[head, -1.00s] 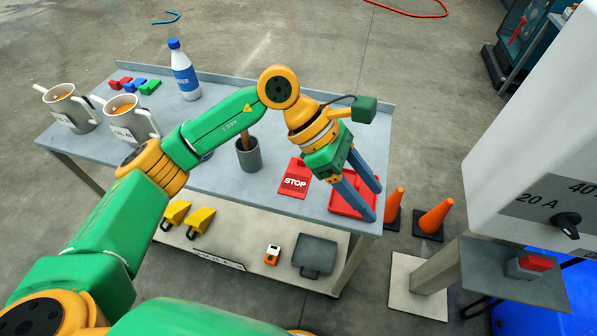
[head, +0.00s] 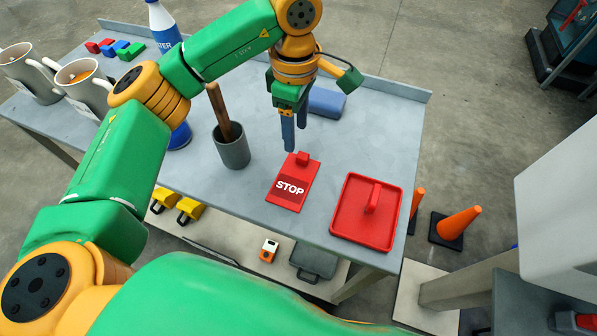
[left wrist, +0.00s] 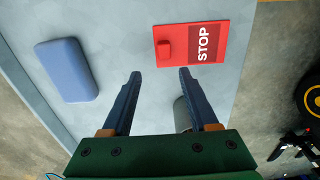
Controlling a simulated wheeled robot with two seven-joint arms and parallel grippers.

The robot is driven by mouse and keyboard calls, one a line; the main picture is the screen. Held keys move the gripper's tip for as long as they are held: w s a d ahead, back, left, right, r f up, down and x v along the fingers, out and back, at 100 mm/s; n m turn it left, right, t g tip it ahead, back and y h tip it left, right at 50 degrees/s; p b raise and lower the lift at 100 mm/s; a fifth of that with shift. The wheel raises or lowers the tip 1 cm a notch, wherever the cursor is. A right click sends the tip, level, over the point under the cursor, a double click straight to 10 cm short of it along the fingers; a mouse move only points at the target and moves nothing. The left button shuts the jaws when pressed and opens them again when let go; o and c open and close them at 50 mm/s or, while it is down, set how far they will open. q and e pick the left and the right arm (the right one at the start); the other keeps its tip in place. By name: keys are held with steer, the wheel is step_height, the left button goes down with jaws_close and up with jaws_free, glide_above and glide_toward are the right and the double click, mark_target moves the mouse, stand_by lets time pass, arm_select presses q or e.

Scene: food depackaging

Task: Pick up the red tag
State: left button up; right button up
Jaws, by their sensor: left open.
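The red tag (head: 293,184), with STOP in white letters and a small raised red grip at its far end, lies flat on the grey table. In the left wrist view the tag (left wrist: 192,43) lies beyond the fingertips, upper right, with its grip nearest the gap. My left gripper (head: 294,138) is open and empty, fingers pointing down, above the table just behind the tag and not touching it. In the left wrist view the two dark fingers of the gripper (left wrist: 160,75) are spread apart. My right gripper is not in view.
A red tray with a handle (head: 340,225) lies right of the tag. A grey cup (head: 233,152) with a wooden handle stands left. A blue block (head: 327,102) lies behind my gripper. Mugs (head: 30,72), a water bottle (head: 165,28) and small blocks stand at the left.

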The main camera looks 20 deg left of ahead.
mark_target(294, 177)
arm_select(q)
steer(key=f, duration=0.2)
steer(key=f+p, duration=0.1)
steer(key=f, duration=0.1)
steer(key=s+f, duration=0.1)
steer(key=shift+d+f+p, duration=0.3)
steer(key=shift+f+p, duration=0.05)
steer(key=shift+f, duration=0.05)
steer(key=shift+w, duration=0.1)
jaws_close()
